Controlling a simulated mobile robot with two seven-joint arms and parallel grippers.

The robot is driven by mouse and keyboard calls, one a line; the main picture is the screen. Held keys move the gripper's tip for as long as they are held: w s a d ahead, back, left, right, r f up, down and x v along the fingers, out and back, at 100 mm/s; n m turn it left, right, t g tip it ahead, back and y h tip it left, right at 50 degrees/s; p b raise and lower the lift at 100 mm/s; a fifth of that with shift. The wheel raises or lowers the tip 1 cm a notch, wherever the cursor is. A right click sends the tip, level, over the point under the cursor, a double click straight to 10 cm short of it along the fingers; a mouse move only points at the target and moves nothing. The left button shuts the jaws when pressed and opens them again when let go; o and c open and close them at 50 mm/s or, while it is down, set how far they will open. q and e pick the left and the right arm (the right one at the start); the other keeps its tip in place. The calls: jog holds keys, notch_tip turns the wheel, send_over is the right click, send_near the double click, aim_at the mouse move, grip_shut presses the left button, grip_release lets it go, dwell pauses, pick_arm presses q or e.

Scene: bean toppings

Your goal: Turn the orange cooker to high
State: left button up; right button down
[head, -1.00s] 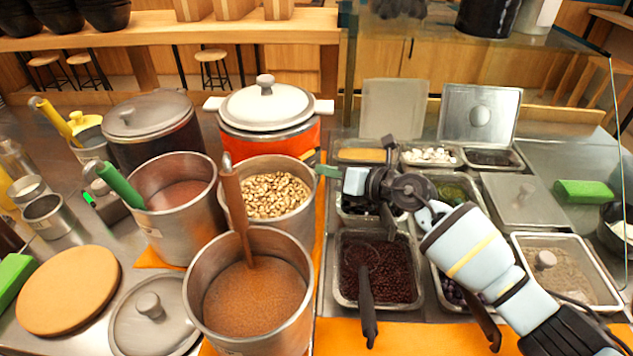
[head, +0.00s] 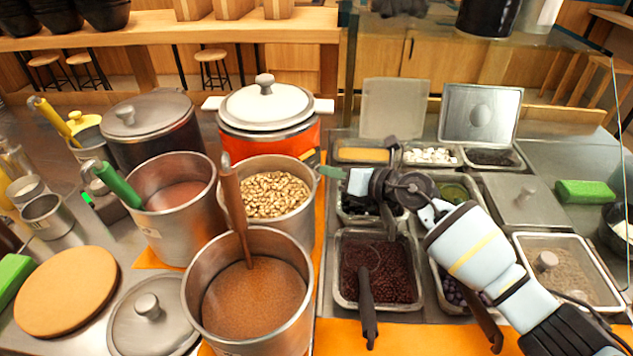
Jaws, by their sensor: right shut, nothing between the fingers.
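The orange cooker (head: 313,136) stands at the back centre of the counter. It has a white lid (head: 265,103) with a grey knob and white side handles. Its lower front is hidden behind the steel pot of beans, and I see no control on it from here. My right gripper (head: 330,172) reaches in from the right, its fingers pointing left. My left gripper is not in view.
The bean pot (head: 312,213) and a pot with a brown handle (head: 191,287) stand in front of the cooker. A dark lidded pot (head: 150,153) is to its left. Topping trays (head: 338,288) fill the right side, with a glass screen beyond them.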

jog(key=shift+s+d+r+p, duration=0.3)
jog(key=shift+d+p, duration=0.1)
jog(key=shift+d, duration=0.1)
pick_arm(q)
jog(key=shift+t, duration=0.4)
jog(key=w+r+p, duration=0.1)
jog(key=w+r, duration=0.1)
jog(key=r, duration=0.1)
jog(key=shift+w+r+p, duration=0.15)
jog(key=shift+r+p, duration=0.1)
jog(key=shift+p, duration=0.1)
pick_arm(e)
jog(key=v, duration=0.3)
jog(key=f+v, duration=0.1)
jog(key=shift+s+d, duration=0.25)
jog(key=shift+s, duration=0.2)
